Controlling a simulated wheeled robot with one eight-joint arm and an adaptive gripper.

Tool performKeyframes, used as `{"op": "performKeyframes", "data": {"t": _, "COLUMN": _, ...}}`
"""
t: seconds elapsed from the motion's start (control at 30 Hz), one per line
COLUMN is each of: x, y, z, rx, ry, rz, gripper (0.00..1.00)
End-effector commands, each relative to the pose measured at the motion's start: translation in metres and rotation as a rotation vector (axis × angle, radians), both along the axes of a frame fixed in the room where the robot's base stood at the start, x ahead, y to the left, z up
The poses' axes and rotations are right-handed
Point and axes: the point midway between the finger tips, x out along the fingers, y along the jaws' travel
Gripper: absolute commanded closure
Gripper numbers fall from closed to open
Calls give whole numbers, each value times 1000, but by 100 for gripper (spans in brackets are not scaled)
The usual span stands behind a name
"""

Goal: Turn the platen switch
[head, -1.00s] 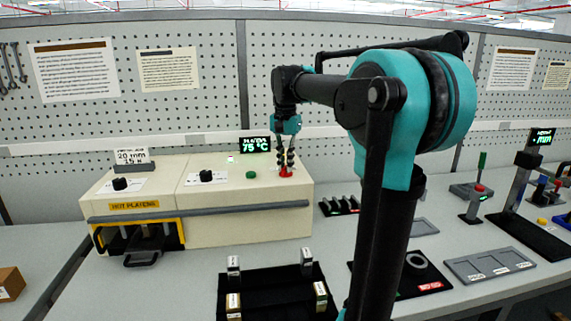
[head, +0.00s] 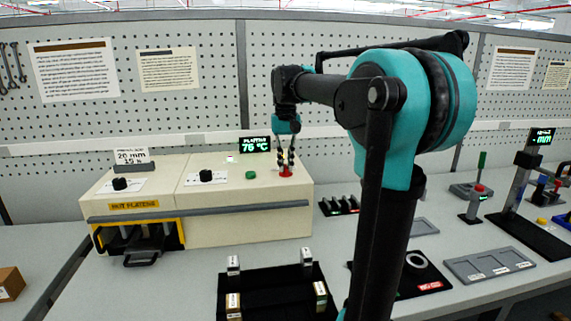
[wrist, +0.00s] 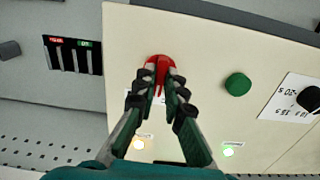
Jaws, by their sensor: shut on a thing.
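The platen switch, a red knob, stands on the right part of the cream hot-platen machine's top in the head view (head: 286,172). It also shows in the wrist view (wrist: 158,64). My gripper (wrist: 159,78) points down over the knob, with a fingertip on either side of it, shut on it. The gripper shows in the head view too (head: 285,163). The fingers cover parts of the knob's sides. The platen display (head: 255,145) behind the machine top seems to read 76 °C in green.
A green button (wrist: 238,84) sits beside the red knob. Black dials (head: 206,176) are further left on the machine. A black slotted rack (head: 339,206) stands right of the machine.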

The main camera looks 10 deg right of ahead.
Motion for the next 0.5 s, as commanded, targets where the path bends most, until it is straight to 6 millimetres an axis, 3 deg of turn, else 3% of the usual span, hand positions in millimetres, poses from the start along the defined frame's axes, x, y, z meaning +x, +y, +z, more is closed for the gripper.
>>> {"op": "performKeyframes", "data": {"t": 0.5, "x": 1, "y": -1, "z": 0, "rx": 0, "ry": -1, "rz": 457, "gripper": 100}}
